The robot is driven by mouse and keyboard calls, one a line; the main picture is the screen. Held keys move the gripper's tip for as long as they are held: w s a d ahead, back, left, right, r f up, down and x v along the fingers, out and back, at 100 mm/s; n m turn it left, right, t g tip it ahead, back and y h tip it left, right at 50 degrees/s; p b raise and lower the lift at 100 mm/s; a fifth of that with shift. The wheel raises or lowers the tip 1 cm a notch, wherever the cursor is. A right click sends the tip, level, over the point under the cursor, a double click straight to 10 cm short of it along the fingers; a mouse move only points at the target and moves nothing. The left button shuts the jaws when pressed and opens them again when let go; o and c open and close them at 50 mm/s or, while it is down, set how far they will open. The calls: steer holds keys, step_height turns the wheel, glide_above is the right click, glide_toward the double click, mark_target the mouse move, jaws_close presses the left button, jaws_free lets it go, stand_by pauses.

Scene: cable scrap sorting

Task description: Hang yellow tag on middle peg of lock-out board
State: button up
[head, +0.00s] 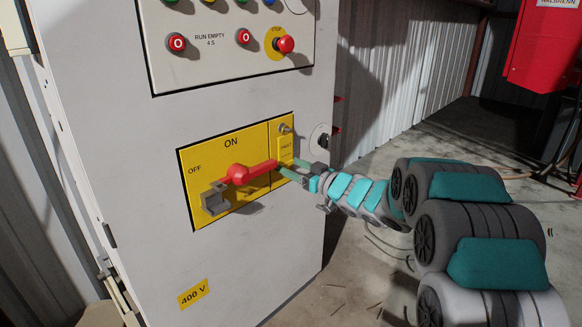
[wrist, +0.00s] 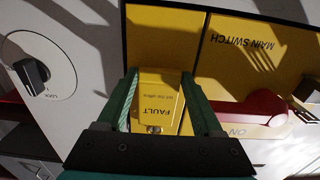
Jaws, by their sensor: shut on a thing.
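The yellow tag (wrist: 160,105), marked FAULT, lies between the two green fingers of my gripper (wrist: 160,74) in the wrist view. My gripper is shut on its sides. A small grey round part shows at the tag's end near the gripper body. In the head view the tag (head: 286,149) is upright against the right part of the yellow switch panel (head: 225,153), just below a grey knob (head: 285,128). My gripper (head: 289,167) reaches it from the right. Whether the tag hangs on anything is unclear. I cannot make out the lock-out board or its middle peg.
A red switch handle (head: 250,172) points right towards my gripper, close to the fingers. A grey bracket (head: 215,199) sits at the panel's lower left. A black rotary knob (wrist: 35,72) is on the cabinet beside the panel. Red parts (head: 337,130) stick out past the cabinet edge.

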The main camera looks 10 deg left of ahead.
mark_target(287, 159)
steer(key=shift+r+p, duration=0.55)
steer(key=shift+v, duration=0.75)
steer(key=shift+d+r+p, duration=0.2)
steer(key=shift+p, duration=0.1)
steer(key=shift+c, duration=0.5)
steer(key=shift+s+d, duration=0.3)
steer(key=shift+p+v, duration=0.5)
steer(key=shift+v, duration=1.15)
